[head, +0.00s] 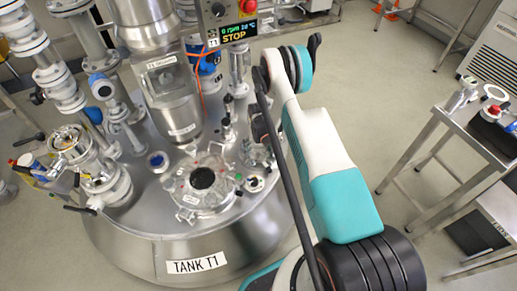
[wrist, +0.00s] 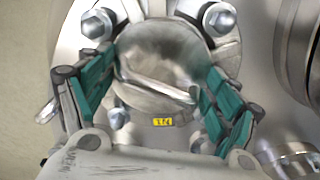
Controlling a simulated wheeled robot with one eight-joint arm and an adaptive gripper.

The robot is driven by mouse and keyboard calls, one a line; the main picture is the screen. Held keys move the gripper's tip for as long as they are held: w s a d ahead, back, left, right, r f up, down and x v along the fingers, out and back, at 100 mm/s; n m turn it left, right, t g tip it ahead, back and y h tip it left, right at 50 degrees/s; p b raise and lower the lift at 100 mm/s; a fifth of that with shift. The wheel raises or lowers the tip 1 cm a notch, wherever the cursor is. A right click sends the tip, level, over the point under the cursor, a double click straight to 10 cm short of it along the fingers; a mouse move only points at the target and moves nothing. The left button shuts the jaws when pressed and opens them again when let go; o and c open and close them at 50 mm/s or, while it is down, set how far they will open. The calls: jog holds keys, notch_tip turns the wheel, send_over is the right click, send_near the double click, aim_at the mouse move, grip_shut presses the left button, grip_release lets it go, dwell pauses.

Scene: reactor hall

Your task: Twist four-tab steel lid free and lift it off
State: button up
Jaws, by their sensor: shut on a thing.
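In the wrist view, the round steel lid (wrist: 160,60) lies between the two teal-padded fingers of my gripper (wrist: 162,78). It has a smooth, shiny face with a straight raised bar across its lower part. My gripper is shut on it, one finger at the left side and one at the right. The lid's tabs cannot be told apart clearly from the fittings around it. It appears to sit in its seat, not visibly raised. In the head view my arm reaches over the tank (head: 200,243); my gripper and the lid cannot be made out there.
Hex bolts (wrist: 97,22) stand around the lid, with a small yellow tag (wrist: 162,121) below it. A large steel cylinder (wrist: 299,60) rises close at right. A round cover with a dark centre (head: 203,178), pipes and valves crowd the tank top. A steel table (head: 440,125) stands right.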

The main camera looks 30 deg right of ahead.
jog(key=shift+s+f+m, duration=0.1)
jog(key=shift+m, duration=0.5)
jog(key=shift+o, duration=0.4)
jog(key=shift+a+f, duration=0.1)
jog(key=shift+r+p, duration=1.25)
jog(key=shift+r, duration=2.6)
jog(key=shift+c, duration=0.9)
